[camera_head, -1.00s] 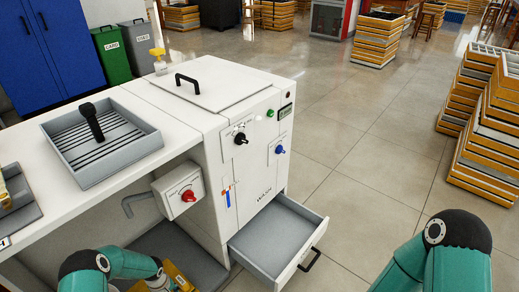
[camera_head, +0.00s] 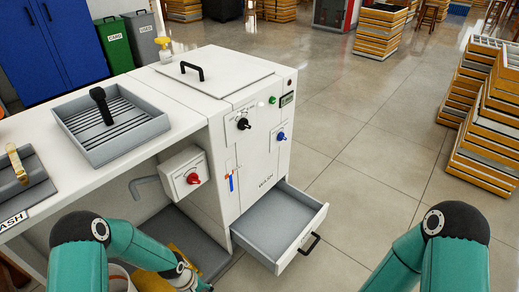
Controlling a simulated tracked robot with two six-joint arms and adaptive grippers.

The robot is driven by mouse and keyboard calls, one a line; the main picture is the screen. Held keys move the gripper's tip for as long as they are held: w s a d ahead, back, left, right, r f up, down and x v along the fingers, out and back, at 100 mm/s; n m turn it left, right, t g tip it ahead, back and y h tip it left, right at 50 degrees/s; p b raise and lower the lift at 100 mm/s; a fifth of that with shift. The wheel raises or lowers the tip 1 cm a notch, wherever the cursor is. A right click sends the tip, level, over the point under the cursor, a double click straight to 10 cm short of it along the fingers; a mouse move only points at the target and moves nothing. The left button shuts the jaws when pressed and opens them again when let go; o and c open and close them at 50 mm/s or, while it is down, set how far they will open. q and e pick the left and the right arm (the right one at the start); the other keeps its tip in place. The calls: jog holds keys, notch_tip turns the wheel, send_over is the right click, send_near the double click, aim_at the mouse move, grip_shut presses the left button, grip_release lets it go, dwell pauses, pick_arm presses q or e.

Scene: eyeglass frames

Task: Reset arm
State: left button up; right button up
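My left arm (camera_head: 120,245) comes in from the bottom left in the head view, bent toward the right. Its silver wrist part (camera_head: 183,276) shows at the bottom edge, and the gripper beyond it is out of the picture. My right arm (camera_head: 442,250) shows at the bottom right as a teal elbow and links. Its gripper is also out of the picture. Neither arm visibly touches the wash station.
A white wash cabinet (camera_head: 215,140) has an open, empty-looking drawer (camera_head: 320,222) jutting out between my arms. A grey ribbed tray (camera_head: 140,137) sits on the counter. Crate stacks (camera_head: 487,150) stand at the right. Floor (camera_head: 370,190) between is clear.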

pick_arm(q)
jog(key=s+d+r+m+h, duration=0.1)
jog(key=s+d+r+m, duration=0.15)
jog(key=s, duration=0.45)
jog(key=s+d+r+m, duration=0.2)
jog(key=s+d+r, duration=0.15)
jog(key=s, duration=0.45)
notch_tip(320, 180, up, 26)
jog(key=w+m+t+p, duration=0.1)
jog(key=p, duration=2.5)
jog(key=shift+w+f, duration=0.15)
jog(key=shift+w, duration=0.25)
jog(key=shift+a+f, duration=0.1)
